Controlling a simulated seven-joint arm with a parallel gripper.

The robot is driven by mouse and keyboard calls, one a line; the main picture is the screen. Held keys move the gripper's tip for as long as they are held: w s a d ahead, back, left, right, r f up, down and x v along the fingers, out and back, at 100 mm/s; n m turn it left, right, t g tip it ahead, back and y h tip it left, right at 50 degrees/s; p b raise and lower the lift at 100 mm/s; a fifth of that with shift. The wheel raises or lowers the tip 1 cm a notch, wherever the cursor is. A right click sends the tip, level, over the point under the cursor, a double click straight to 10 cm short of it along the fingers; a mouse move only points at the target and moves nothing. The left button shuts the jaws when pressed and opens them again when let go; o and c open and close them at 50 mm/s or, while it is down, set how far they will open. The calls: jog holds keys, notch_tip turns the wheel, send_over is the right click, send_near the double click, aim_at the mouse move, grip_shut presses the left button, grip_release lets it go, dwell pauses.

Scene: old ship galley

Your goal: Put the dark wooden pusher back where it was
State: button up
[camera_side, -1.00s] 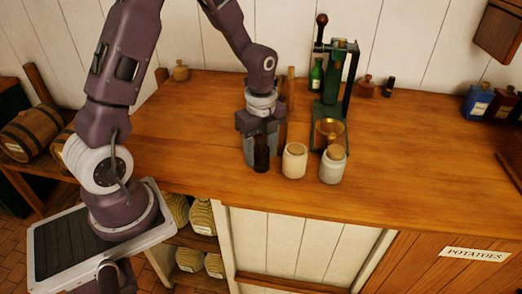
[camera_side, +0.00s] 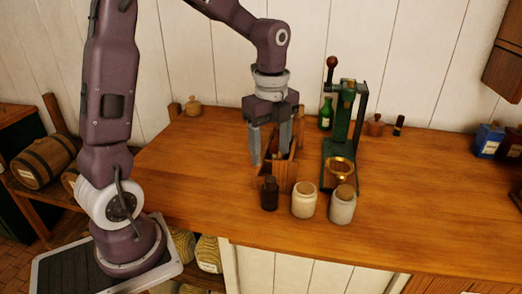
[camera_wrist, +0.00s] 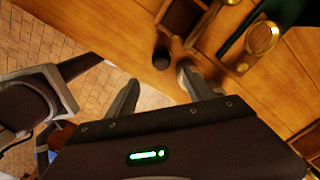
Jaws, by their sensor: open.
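A small dark brown upright piece (camera_side: 269,194) with a narrower top stands on the counter at the near side of the wooden box. It looks like the pusher, though its material is hard to tell. It also shows in the wrist view (camera_wrist: 161,58), just beyond the gap between my fingers. My gripper (camera_side: 270,155) is open and empty above and behind it in the side view, its fingers pointing down and partly covering the box. The wooden box (camera_side: 279,178) has something brown sticking up inside, partly hidden by my fingers.
A green bottle (camera_side: 326,113) is at the back. The counter's right side is mostly clear.

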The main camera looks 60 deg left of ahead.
jog(key=s+d+r+n+t, duration=0.2)
jog(key=s+d+r+n, duration=0.1)
jog(key=s+n, duration=0.5)
jog(key=s+d+r+n+t, duration=0.3)
jog(key=s+d+r+n, duration=0.1)
jog(key=s+n, duration=0.5)
jog(key=shift+s+r, duration=0.15)
jog(key=shift+s, duration=0.4)
